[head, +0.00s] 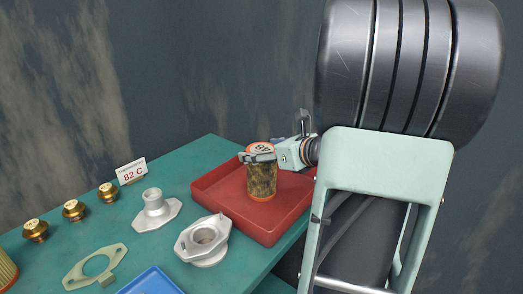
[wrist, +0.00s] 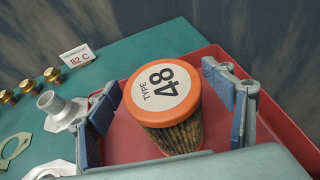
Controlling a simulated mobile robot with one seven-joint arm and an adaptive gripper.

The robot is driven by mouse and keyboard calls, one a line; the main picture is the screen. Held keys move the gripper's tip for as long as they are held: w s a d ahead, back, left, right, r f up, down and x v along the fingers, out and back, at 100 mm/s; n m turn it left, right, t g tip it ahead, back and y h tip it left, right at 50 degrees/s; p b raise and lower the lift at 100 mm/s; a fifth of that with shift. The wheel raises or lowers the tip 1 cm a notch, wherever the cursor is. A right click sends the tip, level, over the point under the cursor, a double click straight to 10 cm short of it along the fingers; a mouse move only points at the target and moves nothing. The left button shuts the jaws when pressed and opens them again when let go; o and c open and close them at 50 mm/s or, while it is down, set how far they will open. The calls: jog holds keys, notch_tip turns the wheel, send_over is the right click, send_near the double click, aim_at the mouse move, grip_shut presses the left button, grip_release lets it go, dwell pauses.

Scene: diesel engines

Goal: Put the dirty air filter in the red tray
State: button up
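The dirty air filter (head: 262,182) is a dark, stained cylinder with an orange cap. The tray's red surface also shows in the wrist view (wrist: 285,120). My gripper (head: 260,157) is at the filter's upper part. In the wrist view its fingers (wrist: 168,100) stand on either side of the filter, with visible gaps on both sides, so it is open.
Left of the tray are two grey metal flanged fittings (head: 203,240), a flat gasket (head: 95,268), several brass thermostats (head: 74,210) and an "82 C" card (head: 131,171). A blue tray (head: 150,282) and part of another filter (head: 6,270) show at the front edge.

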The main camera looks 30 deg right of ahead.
jog(key=shift+r, duration=0.15)
jog(key=shift+s+d+r, duration=0.1)
jog(key=shift+s+r, duration=0.05)
jog(key=shift+s, duration=0.05)
jog(key=p+v, duration=0.2)
jog(key=v, duration=0.9)
jog(key=shift+s, duration=0.35)
